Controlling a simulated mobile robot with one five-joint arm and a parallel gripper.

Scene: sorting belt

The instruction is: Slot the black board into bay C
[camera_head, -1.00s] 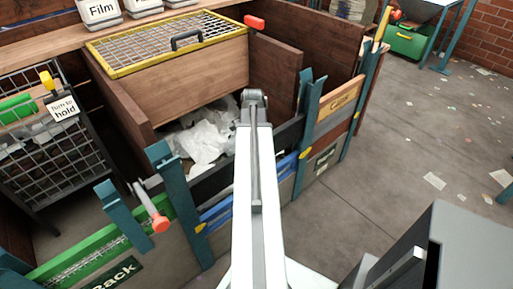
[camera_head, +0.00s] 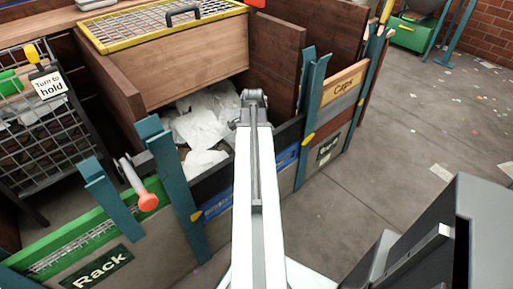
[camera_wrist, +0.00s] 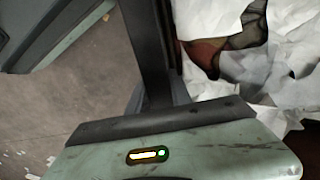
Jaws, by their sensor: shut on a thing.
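The black board (camera_head: 215,184) shows as a dark strip on both sides of my arm, between two teal posts (camera_head: 175,185) (camera_head: 311,105). It lies just above a blue board (camera_head: 217,208) with yellow marks, across the front of a bay of white scrap. I cannot tell whether its ends are in the post channels. My arm hides its middle and my gripper in the head view. In the wrist view my gripper (camera_wrist: 165,128), grey-green with a lit indicator, is shut on the black board (camera_wrist: 152,50), which runs upward. Any bay C label is hidden.
White crumpled sheets (camera_head: 205,125) fill the bay behind the board. A yellow-framed mesh lid (camera_head: 150,28) is above it. An orange-tipped handle (camera_head: 147,201) juts out left of the left post. Floor at right is open.

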